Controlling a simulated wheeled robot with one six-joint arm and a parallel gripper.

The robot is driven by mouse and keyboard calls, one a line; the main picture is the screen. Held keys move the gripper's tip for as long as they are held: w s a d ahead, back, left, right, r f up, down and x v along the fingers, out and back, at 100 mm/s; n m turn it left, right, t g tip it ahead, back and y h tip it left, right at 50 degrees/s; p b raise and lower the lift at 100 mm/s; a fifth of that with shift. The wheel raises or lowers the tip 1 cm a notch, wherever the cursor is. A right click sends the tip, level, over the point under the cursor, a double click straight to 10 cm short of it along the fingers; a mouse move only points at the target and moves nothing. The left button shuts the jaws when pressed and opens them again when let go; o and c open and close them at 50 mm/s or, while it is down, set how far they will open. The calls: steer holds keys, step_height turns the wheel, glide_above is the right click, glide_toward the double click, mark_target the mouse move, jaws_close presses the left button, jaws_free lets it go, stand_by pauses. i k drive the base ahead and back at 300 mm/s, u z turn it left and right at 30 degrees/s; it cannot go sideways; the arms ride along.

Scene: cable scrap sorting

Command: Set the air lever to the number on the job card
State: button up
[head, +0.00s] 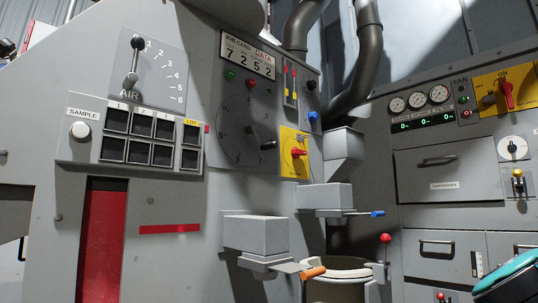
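The air lever (133,65) is on a grey plate marked AIR at the upper left of the machine's front. My gripper is not in view.
Below the lever is a SAMPLE panel (131,141) with a white button and several dark square windows. A round dial (238,125) and a yellow plate with a red switch (297,152) are to its right. Grey boxes with handles (256,232) jut out at lower centre.

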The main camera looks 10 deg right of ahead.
mark_target(137, 43)
steer(key=u, duration=0.85)
